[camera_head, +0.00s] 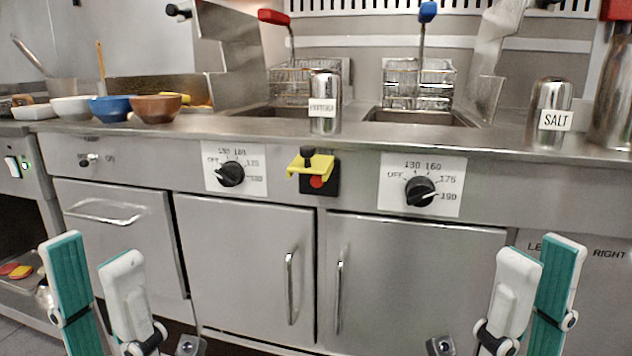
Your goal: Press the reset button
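A red button (317,182) sits on a black plate (331,188) in the middle of the fryer's front panel, between two dials. A yellow guard (311,165) with a black knob (308,152) stands out in front of it and covers its upper part. My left gripper (97,290) is open and empty at the lower left, in front of the cabinets. My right gripper (533,290) is open and empty at the lower right. Both are well apart from the button and lower in the picture.
A left dial (230,174) and a right dial (420,190) flank the button. Above are a pepper shaker (323,101), a salt shaker (551,112) and two fryer baskets (418,82). Cabinet doors with handles (290,287) lie below. Bowls (157,107) stand at the left.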

